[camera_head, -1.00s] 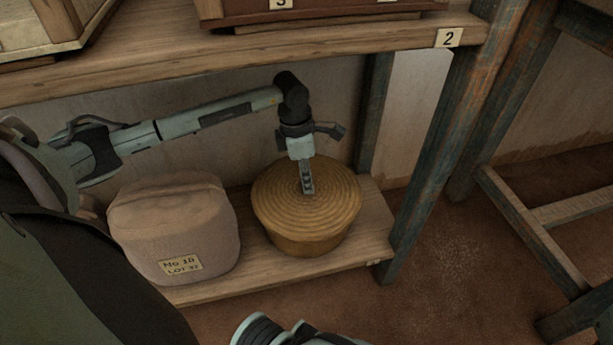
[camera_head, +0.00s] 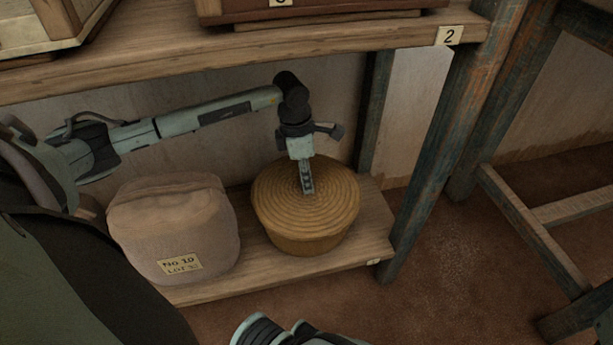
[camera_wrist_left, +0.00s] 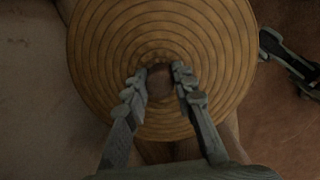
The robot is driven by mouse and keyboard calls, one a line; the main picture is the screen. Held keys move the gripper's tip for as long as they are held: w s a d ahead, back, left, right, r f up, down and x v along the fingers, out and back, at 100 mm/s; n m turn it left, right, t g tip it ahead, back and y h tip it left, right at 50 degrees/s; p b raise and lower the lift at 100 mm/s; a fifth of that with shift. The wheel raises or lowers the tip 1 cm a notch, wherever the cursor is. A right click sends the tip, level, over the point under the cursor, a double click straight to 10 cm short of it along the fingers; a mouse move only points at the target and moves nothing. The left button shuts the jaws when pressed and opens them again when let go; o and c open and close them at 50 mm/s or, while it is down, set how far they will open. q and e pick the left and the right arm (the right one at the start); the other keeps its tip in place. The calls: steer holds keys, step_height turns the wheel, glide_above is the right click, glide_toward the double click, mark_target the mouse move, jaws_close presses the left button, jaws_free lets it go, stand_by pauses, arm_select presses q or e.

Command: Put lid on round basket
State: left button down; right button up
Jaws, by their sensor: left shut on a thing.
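The round basket (camera_head: 306,238) is woven and yellow-brown and stands on the lower shelf. Its coiled lid (camera_head: 335,203) lies over the top of the basket, looking level, with its rim around the basket's upper edge; I cannot tell whether a thin gap is left. My left gripper (camera_head: 307,190) points down at the lid's middle. In the left wrist view the fingers (camera_wrist_left: 160,80) are shut on a small brown knob (camera_wrist_left: 160,84) at the centre of the lid (camera_wrist_left: 92,45).
A pinkish cloth sack (camera_head: 172,225) with a lot label stands left of the basket on the lower shelf (camera_head: 345,258). The upper shelf (camera_head: 200,58) runs above my left arm. A post (camera_head: 425,165) stands right of the basket. Part of my other arm (camera_head: 290,332) shows at the bottom.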

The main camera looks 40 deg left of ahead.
stand_by(0.4)
arm_select(q)
steer(key=c, duration=0.7)
jaws_free()
steer(key=shift+r, duration=0.1)
